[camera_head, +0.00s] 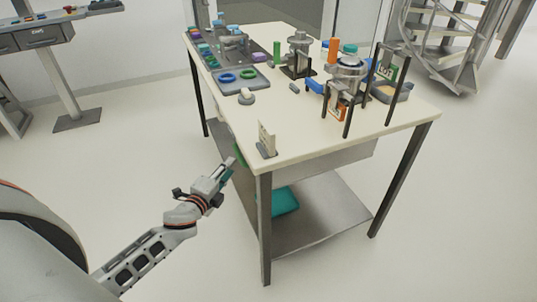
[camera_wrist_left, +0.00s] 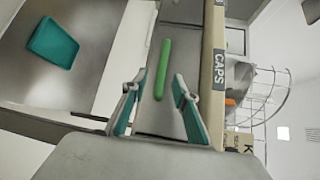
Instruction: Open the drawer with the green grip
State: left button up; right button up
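The green grip (camera_wrist_left: 162,68) is a long rounded bar on the grey drawer front (camera_wrist_left: 182,40) in the left wrist view. In the head view, a bit of the grip (camera_head: 240,153) shows under the table's left edge. My left gripper (camera_wrist_left: 159,80) is open, with a teal-padded finger on each side of the grip's near end in the picture. Whether the pads touch the grip cannot be told. In the head view, my left gripper (camera_head: 229,168) is at the table's left side, just below the top. The drawer's opening is hidden. My right gripper is in neither view.
The table (camera_head: 215,105) carries trays, rings and an upright apparatus. A "CAPS" label (camera_wrist_left: 218,70) is on the edge beside the drawer. A small sign (camera_head: 266,140) stands at the near corner. A teal bin (camera_head: 285,201) sits on the lower shelf (camera_head: 320,215). Floor left is clear.

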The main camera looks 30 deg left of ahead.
aim_at(239, 154)
pick_arm(q)
jog(key=w, duration=0.5)
jog(key=w+b, duration=0.1)
jog(key=w, duration=0.2)
jog(key=shift+a+f, duration=0.35)
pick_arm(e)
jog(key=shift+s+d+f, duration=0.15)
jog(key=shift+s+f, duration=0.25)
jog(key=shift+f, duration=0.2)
pick_arm(q)
jog(key=shift+c, duration=0.5)
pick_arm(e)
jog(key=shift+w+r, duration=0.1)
pick_arm(q)
grip_shut()
